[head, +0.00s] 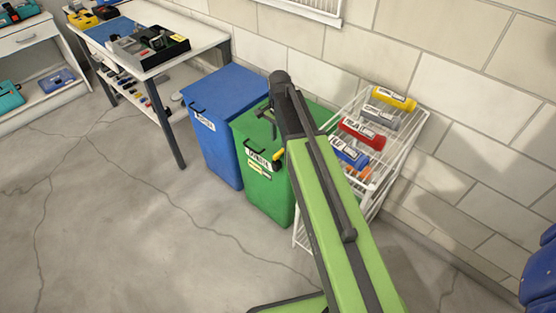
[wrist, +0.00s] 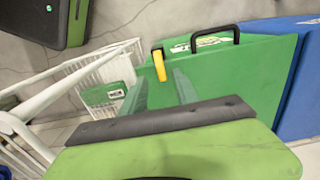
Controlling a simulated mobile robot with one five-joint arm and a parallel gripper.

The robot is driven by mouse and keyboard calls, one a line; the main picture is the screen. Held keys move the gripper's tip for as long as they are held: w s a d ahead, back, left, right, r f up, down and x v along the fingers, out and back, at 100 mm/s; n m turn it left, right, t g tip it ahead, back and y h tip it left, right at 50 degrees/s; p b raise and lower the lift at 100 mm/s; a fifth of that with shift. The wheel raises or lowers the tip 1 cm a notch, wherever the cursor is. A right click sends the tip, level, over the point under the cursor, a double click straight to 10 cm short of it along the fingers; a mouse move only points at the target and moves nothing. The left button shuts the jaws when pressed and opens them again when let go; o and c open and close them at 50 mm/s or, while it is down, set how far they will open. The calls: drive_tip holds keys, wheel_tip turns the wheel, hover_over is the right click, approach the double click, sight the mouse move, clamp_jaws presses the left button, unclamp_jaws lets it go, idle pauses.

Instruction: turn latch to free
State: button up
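In the wrist view the yellow latch (wrist: 158,64) stands at the edge of the green lid (wrist: 240,82), left of the black handle (wrist: 209,35). My gripper (wrist: 158,92) shows there as two greyish-green fingers reaching from a dark bar, apart and with nothing clearly between them. The latch lies just beyond them; I cannot tell whether they touch it.
A blue bin (head: 214,142) stands close on the left. A white wire rack (head: 384,184) with several coloured cylinders stands close on the right, against the wall. A table (head: 166,58) with a black tray is behind left. The floor in front is clear.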

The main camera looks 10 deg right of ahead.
sight(279, 152)
wheel_tip(279, 152, down, 7)
drive_tip(key=b, duration=0.5)
drive_tip(key=shift+r, duration=0.15)
drive_tip(key=shift+c, duration=0.3)
clamp_jaws()
